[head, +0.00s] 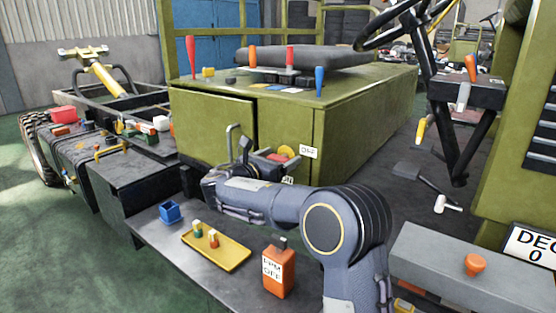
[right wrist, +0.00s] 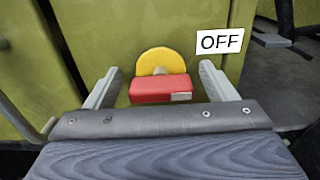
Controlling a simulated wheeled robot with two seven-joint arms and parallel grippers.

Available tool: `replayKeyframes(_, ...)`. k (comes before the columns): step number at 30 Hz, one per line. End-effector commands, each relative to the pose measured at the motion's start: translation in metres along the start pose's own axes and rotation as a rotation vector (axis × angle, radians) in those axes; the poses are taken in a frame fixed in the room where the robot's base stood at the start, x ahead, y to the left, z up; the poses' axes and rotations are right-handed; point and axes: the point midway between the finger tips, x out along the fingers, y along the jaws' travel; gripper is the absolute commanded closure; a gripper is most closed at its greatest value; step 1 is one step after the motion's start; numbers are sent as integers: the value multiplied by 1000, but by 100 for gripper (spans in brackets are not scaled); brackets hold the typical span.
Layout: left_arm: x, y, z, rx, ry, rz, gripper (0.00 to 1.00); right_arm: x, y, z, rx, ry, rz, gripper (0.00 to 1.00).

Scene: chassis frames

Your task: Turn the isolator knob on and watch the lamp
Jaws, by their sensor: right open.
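The isolator knob (head: 286,151) has a red bar handle on a yellow disc and sits on the green cabinet front. In the right wrist view the knob (right wrist: 160,90) lies level, beside a white label reading OFF (right wrist: 220,41). My right gripper (head: 264,156) is open in front of the knob. In the right wrist view its fingers (right wrist: 160,84) stand one on each side of the red bar, with gaps showing. I cannot tell for sure which thing is the lamp; an orange dome (head: 475,264) sits on a grey box at the right. My left gripper is not in view.
Coloured levers (head: 290,58) stand on the cabinet top. A pedal (head: 407,169) is right of the cabinet.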

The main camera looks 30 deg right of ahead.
Motion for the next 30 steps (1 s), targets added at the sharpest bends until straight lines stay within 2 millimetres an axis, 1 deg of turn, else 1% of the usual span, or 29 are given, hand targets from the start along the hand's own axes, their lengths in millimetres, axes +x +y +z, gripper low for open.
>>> replayKeyframes(3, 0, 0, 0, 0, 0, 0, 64, 0, 0, 0, 0, 0, 0, 22)
replayKeyframes(4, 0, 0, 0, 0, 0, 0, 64, 0, 0, 0, 0, 0, 0, 24)
replayKeyframes(12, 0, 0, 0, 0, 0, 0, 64, 0, 0, 0, 0, 0, 0, 60)
replayKeyframes(14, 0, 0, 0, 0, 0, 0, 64, 0, 0, 0, 0, 0, 0, 66)
replayKeyframes(23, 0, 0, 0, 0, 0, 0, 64, -1, 0, 0, 39, 0, 1, 66)
replayKeyframes(30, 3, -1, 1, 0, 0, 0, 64, -1, -1, -1, 176, 0, 0, 66)
